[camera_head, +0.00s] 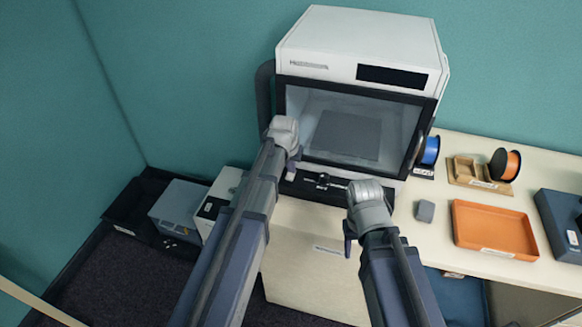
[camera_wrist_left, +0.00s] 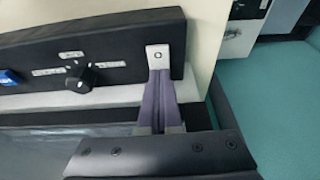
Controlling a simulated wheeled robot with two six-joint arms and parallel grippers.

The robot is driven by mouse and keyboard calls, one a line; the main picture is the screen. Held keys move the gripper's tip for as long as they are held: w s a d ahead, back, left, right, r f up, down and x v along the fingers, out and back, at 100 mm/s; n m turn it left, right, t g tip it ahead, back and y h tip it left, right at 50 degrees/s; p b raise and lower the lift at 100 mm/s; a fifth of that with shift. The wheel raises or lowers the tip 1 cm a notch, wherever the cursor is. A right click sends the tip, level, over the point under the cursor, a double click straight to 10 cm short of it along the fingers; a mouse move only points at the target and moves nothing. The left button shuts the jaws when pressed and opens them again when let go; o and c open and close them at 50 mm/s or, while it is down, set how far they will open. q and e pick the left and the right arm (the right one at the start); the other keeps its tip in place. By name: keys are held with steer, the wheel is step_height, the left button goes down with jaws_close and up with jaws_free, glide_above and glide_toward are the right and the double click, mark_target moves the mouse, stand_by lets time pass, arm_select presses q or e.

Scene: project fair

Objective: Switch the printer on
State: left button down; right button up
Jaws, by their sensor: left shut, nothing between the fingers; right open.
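The printer (camera_head: 355,45) is a white box with a dark display strip (camera_head: 392,77) and a glazed front, standing on the table. Its black control panel (camera_head: 318,187) runs below the glass. My left gripper (camera_head: 291,173) is shut and empty at the panel's left end. Its fingertips (camera_wrist_left: 161,76) lie at the plate's lower edge; contact is unclear. My right gripper (camera_head: 348,243) is open and empty before the table's front.
A blue spool (camera_head: 430,150), an orange spool (camera_head: 504,164), a grey block (camera_head: 426,211) and an orange tray (camera_head: 495,229) are on the table right of the printer. A dark blue box (camera_head: 565,226) is at the right edge. Grey boxes (camera_head: 178,207) stand low at left.

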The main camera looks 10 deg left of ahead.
arm_select(q)
steer(key=shift+s+f, duration=0.1)
steer(key=shift+s, duration=0.1)
steer(key=shift+s, duration=0.7)
steer(key=shift+w, duration=0.15)
steer(key=shift+r+p, duration=0.85)
steer(key=p+v, duration=1.1)
steer(key=v, duration=0.1)
steer(key=shift+s+r+p, duration=0.15)
steer(key=shift+s+p, duration=0.1)
steer(key=shift+p, duration=0.15)
